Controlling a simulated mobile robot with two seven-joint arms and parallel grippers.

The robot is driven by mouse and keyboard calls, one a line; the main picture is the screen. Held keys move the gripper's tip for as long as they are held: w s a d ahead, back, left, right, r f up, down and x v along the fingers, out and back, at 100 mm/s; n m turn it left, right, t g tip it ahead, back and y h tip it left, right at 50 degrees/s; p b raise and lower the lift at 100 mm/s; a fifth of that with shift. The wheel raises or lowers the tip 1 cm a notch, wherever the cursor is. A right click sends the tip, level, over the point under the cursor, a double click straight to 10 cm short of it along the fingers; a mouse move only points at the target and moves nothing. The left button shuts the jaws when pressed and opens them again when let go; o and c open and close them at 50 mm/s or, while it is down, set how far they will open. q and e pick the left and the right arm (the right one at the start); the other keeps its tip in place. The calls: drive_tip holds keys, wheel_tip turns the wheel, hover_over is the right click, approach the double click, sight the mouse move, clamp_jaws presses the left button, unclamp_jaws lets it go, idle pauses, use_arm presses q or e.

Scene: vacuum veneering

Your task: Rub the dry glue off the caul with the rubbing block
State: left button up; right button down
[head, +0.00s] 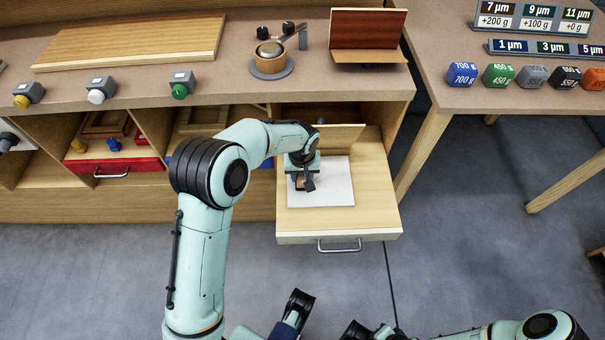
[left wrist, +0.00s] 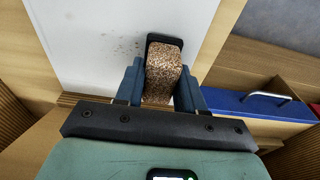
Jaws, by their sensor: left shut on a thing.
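The caul (head: 335,190) is a flat white panel lying on the pulled-out wooden drawer board. In the left wrist view the caul (left wrist: 90,45) has small dark specks near the block. My left gripper (head: 304,184) is over the left part of the caul. In the left wrist view the left gripper (left wrist: 161,88) is shut on the rubbing block (left wrist: 162,78), a speckled brown cork block with a dark end. The block is at the caul's surface, but I cannot tell if it touches. My right arm is low in the head view; its gripper's jaws are unclear.
The bench top (head: 340,90) above holds a wooden board (head: 135,42), a small pot (head: 270,60) and a reddish-brown panel (head: 367,28). A red drawer (head: 118,165) is at left. A side table at right bears colored weights (head: 498,75). The floor in front is clear.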

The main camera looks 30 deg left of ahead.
use_arm(q)
drive_tip(key=shift+r+p, duration=1.75)
drive_tip(key=shift+r, duration=0.95)
drive_tip(key=shift+r+p, duration=1.2)
drive_tip(key=shift+r, duration=0.35)
